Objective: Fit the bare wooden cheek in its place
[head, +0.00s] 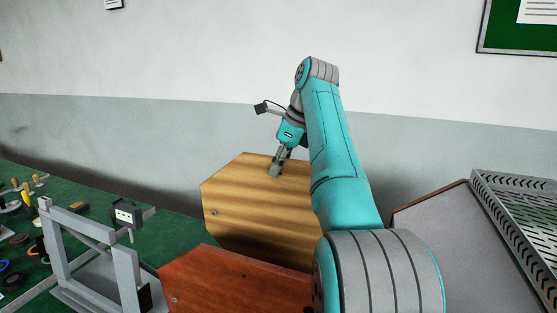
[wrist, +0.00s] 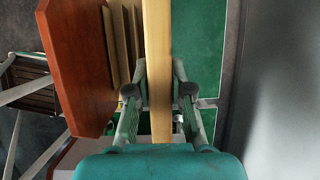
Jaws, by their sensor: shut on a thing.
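The bare wooden cheek (head: 255,205) is a pale, striped wood panel with cut corners, standing upright in the middle of the head view. My gripper (head: 277,170) is shut on its top edge. In the wrist view the cheek (wrist: 157,45) shows edge-on between the two fingers of my gripper (wrist: 158,92). A red-brown cheek (head: 235,283) stands nearer in the head view, partly hidden by my arm. It also shows at the left of the wrist view (wrist: 75,65), apart from the pale one.
A grey metal frame (head: 68,240) and a small dark box (head: 127,213) stand at left. The green mat (head: 175,228) bears small parts at far left. At right are a grey panel (head: 450,240) with a brown edge and a perforated tray (head: 520,205). Several thin boards (wrist: 122,45) stand between the cheeks.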

